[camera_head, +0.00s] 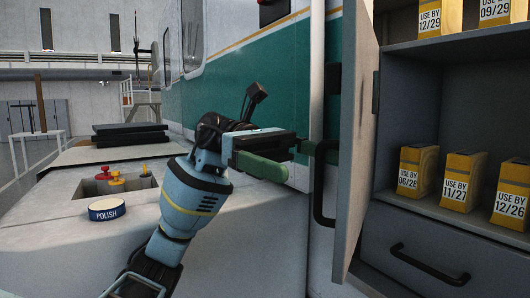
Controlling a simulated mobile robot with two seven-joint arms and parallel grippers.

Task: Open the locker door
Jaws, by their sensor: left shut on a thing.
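The locker door (355,130) stands open, seen nearly edge-on, swung out toward me on the locker's left side. Its black bar handle (322,190) is on the door's left-facing side. My right gripper is not in view.
Several yellow "USE BY" boxes (459,183) stand on the locker shelves above a drawer with a black handle (428,264). A grey counter (190,240) at the left holds a round "POLISH" tin (106,209) and small coloured knobs (117,182). A green and white helicopter body (235,85) stands behind.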

